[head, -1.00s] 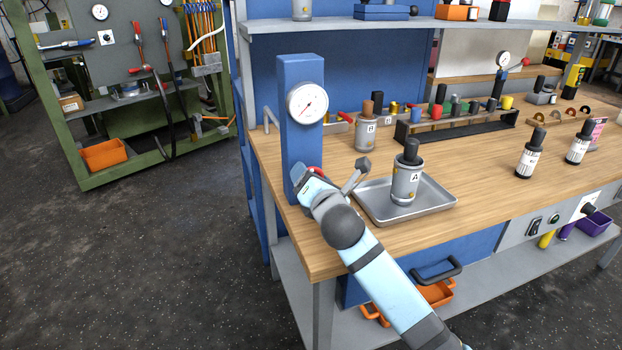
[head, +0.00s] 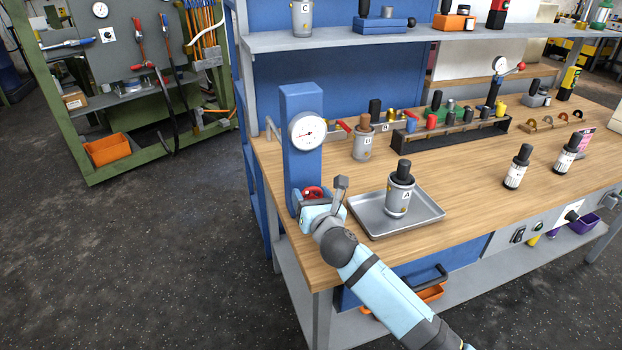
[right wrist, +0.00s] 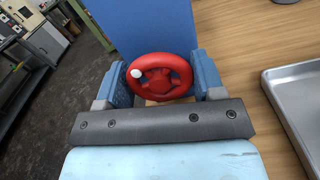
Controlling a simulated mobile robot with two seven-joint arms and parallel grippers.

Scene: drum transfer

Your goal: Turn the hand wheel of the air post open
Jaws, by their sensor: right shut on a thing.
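The air post (head: 299,98) is a blue upright column at the left end of the workbench, with a round white gauge (head: 307,131) on it. Its red hand wheel (head: 312,192) is low on the front, partly hidden by my right gripper. In the right wrist view the hand wheel (right wrist: 161,77) lies between the two blue fingers, with a white knob (right wrist: 136,73) at its upper left rim. My right gripper (head: 318,205) is shut on the wheel from the front. My left gripper is not in view.
A metal tray (head: 425,213) with canister A (head: 399,196) stands just right of the gripper. Canister B (head: 362,145) stands behind it. A dark rack (head: 450,139) of coloured parts is farther back. Bare wooden top lies in front of the rack.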

